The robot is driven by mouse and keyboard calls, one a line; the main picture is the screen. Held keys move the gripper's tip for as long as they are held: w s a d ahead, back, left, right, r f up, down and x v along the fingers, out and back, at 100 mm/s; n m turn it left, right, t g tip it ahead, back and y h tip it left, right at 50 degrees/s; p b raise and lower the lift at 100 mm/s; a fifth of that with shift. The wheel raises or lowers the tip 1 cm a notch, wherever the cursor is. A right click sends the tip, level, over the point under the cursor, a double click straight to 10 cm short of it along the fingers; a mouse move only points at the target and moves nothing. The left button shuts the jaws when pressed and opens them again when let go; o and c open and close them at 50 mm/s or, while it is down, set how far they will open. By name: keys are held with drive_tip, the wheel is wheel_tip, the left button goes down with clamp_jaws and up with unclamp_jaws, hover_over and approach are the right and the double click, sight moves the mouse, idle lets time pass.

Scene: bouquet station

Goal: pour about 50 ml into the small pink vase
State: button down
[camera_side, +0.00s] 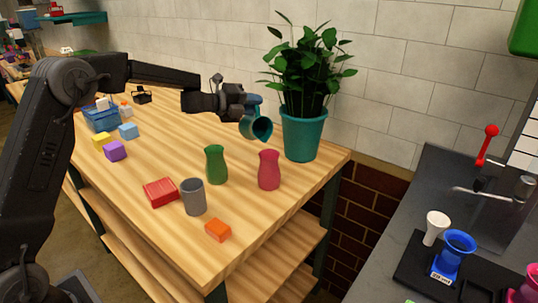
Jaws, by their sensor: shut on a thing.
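The pink vase (269,171) stands upright on the wooden table, near its right end. My gripper (244,110) is shut on a teal-blue pitcher (258,128), which it holds tilted in the air with its mouth toward the lower right. The pitcher is above and behind the pink vase, to its left in the picture, and apart from it. No stream of liquid shows. The inside of the vase and the level in the pitcher cannot be seen.
A green vase (216,165) stands left of the pink one. A potted plant (301,135) stands close behind the pink vase.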

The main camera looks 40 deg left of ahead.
drive_tip(key=shift+d+r, duration=0.15)
drive_tip(key=shift+r, duration=0.05)
drive_tip(key=shift+s+d+f+m, duration=0.25)
drive_tip(key=shift+d+m, duration=0.2)
drive_tip(key=shift+d, duration=0.15)
drive_tip(key=shift+s+d+f+m, duration=0.1)
drive_tip(key=shift+s+d+m, duration=0.15)
drive_tip(key=shift+d+m, duration=0.3)
idle(1.3)
drive_tip(key=shift+s+d+r+m+y, duration=0.25)
drive_tip(key=shift+d+m+y, duration=0.2)
drive_tip(key=shift+d, duration=0.2)
idle(0.9)
drive_tip(key=a+n, duration=0.1)
drive_tip(key=w+a+n, duration=0.1)
drive_tip(key=a+n+h, duration=0.1)
drive_tip(key=a, duration=0.1)
drive_tip(key=shift+w+a+f, duration=0.1)
drive_tip(key=shift+w, duration=0.2)
drive_tip(key=shift+w+a+f+n, duration=0.2)
drive_tip(key=shift+a+f+n, duration=0.2)
drive_tip(key=shift+n, duration=0.05)
drive_tip(key=w+a+f+n+h, duration=0.3)
drive_tip(key=a+f+n, duration=0.6)
drive_tip(key=f+n, duration=0.2)
drive_tip(key=shift+w+a+f+t, duration=0.25)
drive_tip(key=shift+w+t, duration=0.05)
drive_tip(key=shift+w, duration=0.05)
idle(1.2)
